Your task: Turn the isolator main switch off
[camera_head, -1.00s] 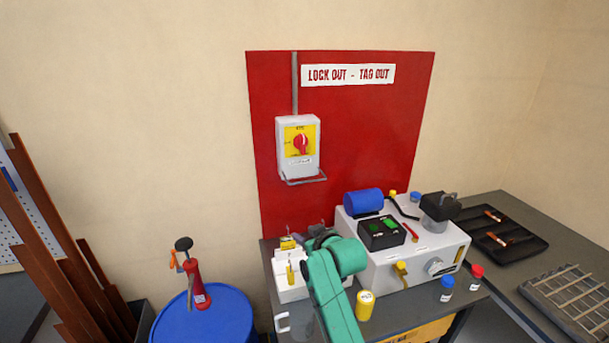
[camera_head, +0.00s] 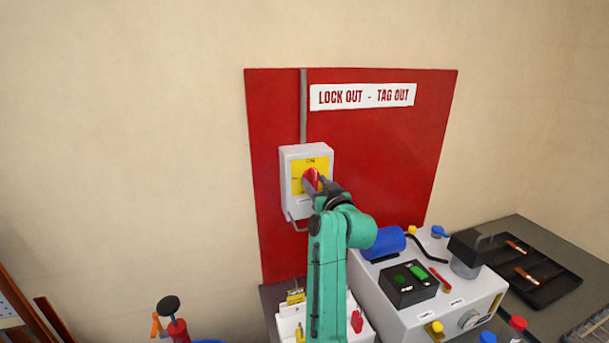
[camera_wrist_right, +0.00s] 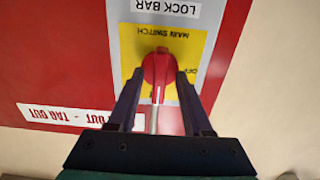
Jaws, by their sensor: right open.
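The isolator main switch (camera_head: 288,178) is a pale grey box on the red board, with a yellow plate (camera_head: 321,163) and a red knob (camera_head: 311,180). In the head view ON is at the plate's top. My right gripper (camera_head: 321,183) is at the knob and partly covers the box. In the right wrist view, which is upside down, the red knob (camera_wrist_right: 157,72) lies between the open dark fingers of my right gripper (camera_wrist_right: 161,82). A pale stripe on it points down the picture. The OFF label (camera_wrist_right: 190,71) is right of it. Finger contact cannot be told.
The red board (camera_head: 400,150) carries a LOCK OUT - TAG OUT sign (camera_head: 362,96) and a conduit (camera_head: 303,105). Below right stands a pale machine (camera_head: 385,305) with a blue cylinder (camera_head: 383,243). A black tray (camera_head: 540,285) lies farther right. The wall left of the board is clear.

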